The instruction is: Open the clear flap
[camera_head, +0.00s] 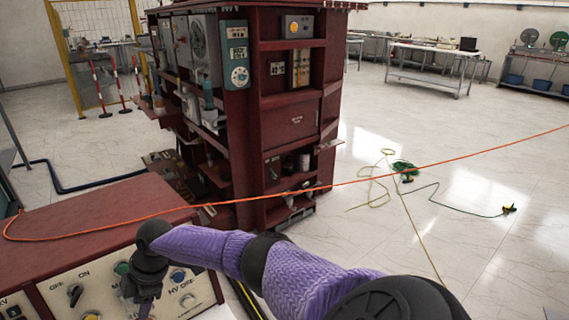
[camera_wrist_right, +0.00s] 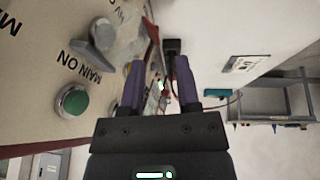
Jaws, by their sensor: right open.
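The control panel (camera_head: 65,290) is the sloped cream front of a dark red console at the lower left. In the right wrist view the panel (camera_wrist_right: 35,100) fills the left side, with a green button (camera_wrist_right: 72,101) beside the words MAIN ON. A pale, see-through piece (camera_wrist_right: 128,32), which looks like the clear flap, stands out from the panel near a grey lever; its exact edges are blurred. My right gripper (camera_wrist_right: 160,65) is open, its purple fingers apart and close to the panel, just below that piece in the picture. In the head view the right gripper (camera_head: 145,302) points down over the panel and hides part of it.
The red console top (camera_head: 95,215) lies behind the panel, with an orange cable (camera_head: 130,221) crossing it. A tall red cabinet (camera_head: 292,120) with instruments stands beyond. Knobs and buttons such as the black ON/OFF knob (camera_head: 75,294) surround the gripper.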

